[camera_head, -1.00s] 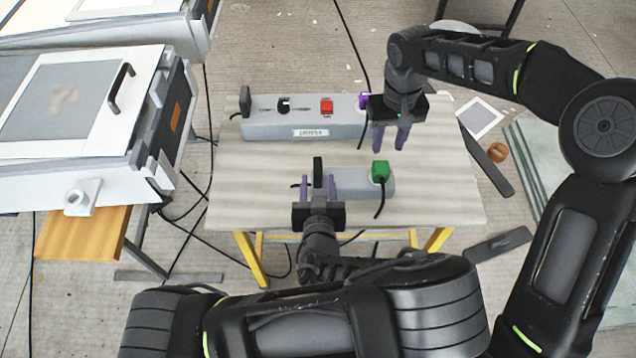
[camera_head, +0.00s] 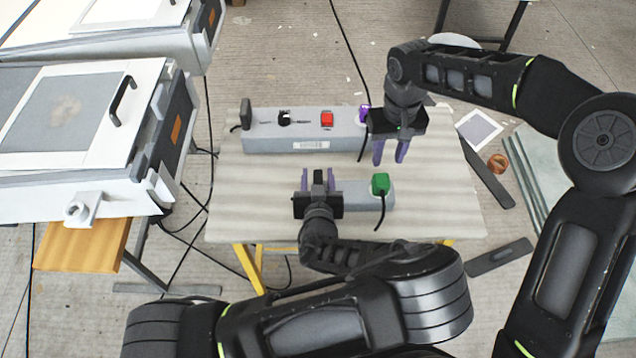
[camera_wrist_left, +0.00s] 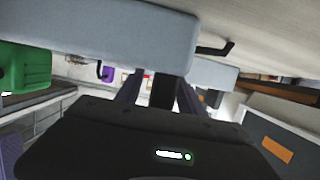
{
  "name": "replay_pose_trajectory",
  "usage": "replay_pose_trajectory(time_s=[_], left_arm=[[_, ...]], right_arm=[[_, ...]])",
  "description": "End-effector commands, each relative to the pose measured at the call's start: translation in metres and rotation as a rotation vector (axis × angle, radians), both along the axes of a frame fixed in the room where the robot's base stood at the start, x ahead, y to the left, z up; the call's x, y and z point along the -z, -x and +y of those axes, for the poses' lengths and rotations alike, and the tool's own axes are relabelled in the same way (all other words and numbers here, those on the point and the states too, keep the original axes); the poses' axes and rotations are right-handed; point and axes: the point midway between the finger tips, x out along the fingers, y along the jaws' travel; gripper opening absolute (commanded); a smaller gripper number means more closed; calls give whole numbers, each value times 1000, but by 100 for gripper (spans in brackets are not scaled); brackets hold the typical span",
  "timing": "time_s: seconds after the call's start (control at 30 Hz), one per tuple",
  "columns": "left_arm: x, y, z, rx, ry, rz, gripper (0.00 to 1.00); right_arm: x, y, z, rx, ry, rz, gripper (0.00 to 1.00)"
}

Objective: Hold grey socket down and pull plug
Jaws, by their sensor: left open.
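The small grey socket (camera_head: 358,193) lies on the table with a green plug (camera_head: 380,183) upright at its right end. In the left wrist view the socket (camera_wrist_left: 90,30) crosses the top and the green plug (camera_wrist_left: 25,68) is at the left edge. My left gripper (camera_head: 318,180) is open at the socket's left end, its fingers on either side of a black upright piece that is partly hidden. Contact with the socket cannot be told. My right gripper (camera_head: 391,152) hangs above and right of the green plug, its two purple fingers apart and nothing between them.
A longer grey power strip (camera_head: 270,144) lies behind, with a red switch (camera_head: 327,119), a black knob, a black plug at its left end and a purple plug (camera_head: 363,113) beside my right gripper. Black cables run over the table. The table's right side (camera_head: 440,190) is clear.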

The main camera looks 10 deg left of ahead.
Motion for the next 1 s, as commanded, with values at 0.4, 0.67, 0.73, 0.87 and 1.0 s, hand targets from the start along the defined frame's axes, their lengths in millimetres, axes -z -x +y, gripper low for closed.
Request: replay_pose_trajectory(time_s=[0.4, 0.67, 0.73, 0.87, 1.0], left_arm=[[0, -1, 0, 0, 0, 0, 34], [0, -1, 0, 0, 0, 0, 13], [0, -1, 0, 0, 0, 0, 7], [0, -1, 0, 0, 0, 0, 0], [0, -1, 0, 0, 0, 0, 0]], right_arm=[[0, 0, 0, 0, 0, 0, 36], [0, 0, 0, 0, 0, 0, 36], [0, 0, 0, 0, 0, 0, 36], [0, 0, 0, 0, 0, 0, 36], [0, 0, 0, 0, 0, 0, 36]])
